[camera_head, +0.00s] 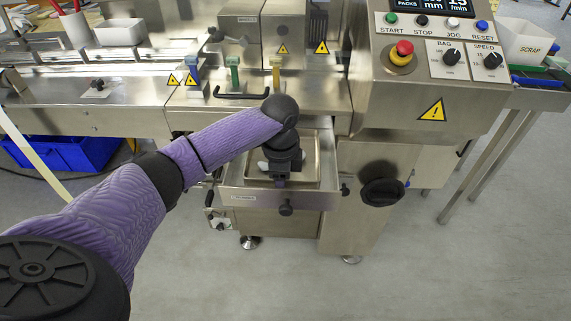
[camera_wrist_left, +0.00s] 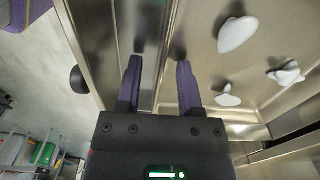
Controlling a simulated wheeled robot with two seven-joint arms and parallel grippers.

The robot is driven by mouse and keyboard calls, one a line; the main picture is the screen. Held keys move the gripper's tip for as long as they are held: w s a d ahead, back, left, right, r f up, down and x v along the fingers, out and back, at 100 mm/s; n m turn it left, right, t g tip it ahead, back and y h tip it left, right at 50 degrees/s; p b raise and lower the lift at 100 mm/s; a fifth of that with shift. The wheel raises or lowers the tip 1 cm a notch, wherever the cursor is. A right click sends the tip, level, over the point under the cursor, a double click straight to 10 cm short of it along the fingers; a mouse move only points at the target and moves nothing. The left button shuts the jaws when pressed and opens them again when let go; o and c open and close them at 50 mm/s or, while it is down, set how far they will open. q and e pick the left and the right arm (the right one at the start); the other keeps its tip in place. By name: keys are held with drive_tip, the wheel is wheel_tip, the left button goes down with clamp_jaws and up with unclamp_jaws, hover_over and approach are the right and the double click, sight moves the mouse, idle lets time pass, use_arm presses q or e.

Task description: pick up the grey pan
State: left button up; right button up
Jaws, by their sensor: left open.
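The grey pan (camera_head: 310,160) sits in a pulled-out metal drawer (camera_head: 318,197) under the machine. In the left wrist view its bare floor (camera_wrist_left: 265,60) shows on the right, with several white lumps (camera_wrist_left: 237,34) lying in it. My left gripper (camera_head: 281,181) is over the drawer's front side and hides part of the pan. In the wrist view the left gripper (camera_wrist_left: 158,70) is open, with its fingers apart at the pan's near wall. I cannot tell whether they touch it or how deep they reach. My right gripper is not in view.
The machine's steel body and a black handle (camera_head: 240,95) stand behind the pan. A control box with a red stop button (camera_head: 402,52) is at the right. The floor in front is clear.

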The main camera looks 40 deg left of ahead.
use_arm(q)
drive_tip(key=shift+r, duration=0.1)
clamp_jaws()
idle(0.7)
idle(0.7)
